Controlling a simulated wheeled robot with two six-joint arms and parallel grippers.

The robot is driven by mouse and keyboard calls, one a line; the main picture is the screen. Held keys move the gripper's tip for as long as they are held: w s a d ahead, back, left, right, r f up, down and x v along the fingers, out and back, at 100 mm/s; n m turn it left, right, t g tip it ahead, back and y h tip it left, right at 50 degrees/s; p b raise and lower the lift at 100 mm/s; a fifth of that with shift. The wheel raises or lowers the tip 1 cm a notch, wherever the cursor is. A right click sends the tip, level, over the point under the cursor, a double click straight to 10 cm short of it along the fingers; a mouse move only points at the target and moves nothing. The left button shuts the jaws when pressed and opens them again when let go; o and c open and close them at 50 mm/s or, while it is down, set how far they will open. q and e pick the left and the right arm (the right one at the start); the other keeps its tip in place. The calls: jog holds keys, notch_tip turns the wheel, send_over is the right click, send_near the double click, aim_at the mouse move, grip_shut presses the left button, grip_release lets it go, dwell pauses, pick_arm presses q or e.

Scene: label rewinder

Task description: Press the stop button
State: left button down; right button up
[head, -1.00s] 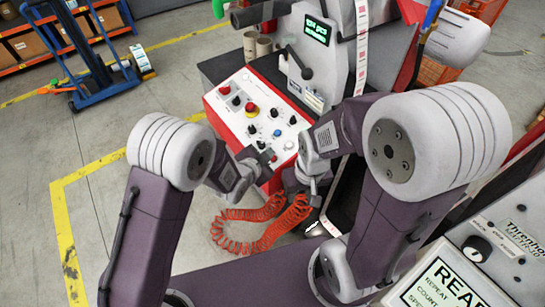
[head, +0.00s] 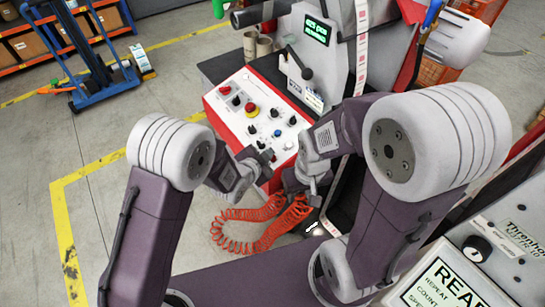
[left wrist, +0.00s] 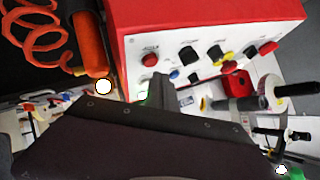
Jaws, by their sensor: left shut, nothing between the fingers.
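The control panel (head: 240,122) is a red box with a white sloping face and several buttons and knobs. A red mushroom button on a yellow base (head: 252,110) and a plain red button (head: 225,91) are on its upper part. My left gripper (head: 267,157) is shut and empty at the panel's near right edge. In the left wrist view, its fingers (left wrist: 161,86) point at the panel near a red button (left wrist: 150,60) beside a blue one (left wrist: 174,74). I cannot tell whether they touch. My right gripper (head: 313,192) is lower, beside the panel; its fingers are unclear.
An orange coiled hose (head: 262,225) hangs below the panel. The machine with a green display (head: 318,30) and a printed label strip (head: 361,50) stands behind. A second display panel (head: 447,280) is at lower right.

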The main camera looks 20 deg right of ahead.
pick_arm(q)
jog(key=shift+f, duration=0.1)
jog(key=shift+d+f+b, duration=0.15)
jog(key=shift+f+b, duration=0.15)
jog(key=shift+b, duration=0.15)
jog(key=shift+d+f+b, duration=0.1)
jog(key=shift+f+b, duration=0.3)
jog(key=shift+f, duration=0.05)
dwell(0.4)
jog(key=shift+r, duration=0.15)
jog(key=shift+a+r+p, duration=0.25)
jog(key=shift+r+p, duration=0.3)
jog(key=shift+r, duration=0.15)
jog(key=r+p, duration=0.1)
jog(key=r, duration=0.1)
jog(key=a+r+p, duration=0.1)
jog(key=r+p, duration=0.1)
jog(key=shift+s+a+r, duration=0.15)
jog(key=shift+s+r, duration=0.05)
jog(key=shift+r, duration=0.2)
dwell(0.4)
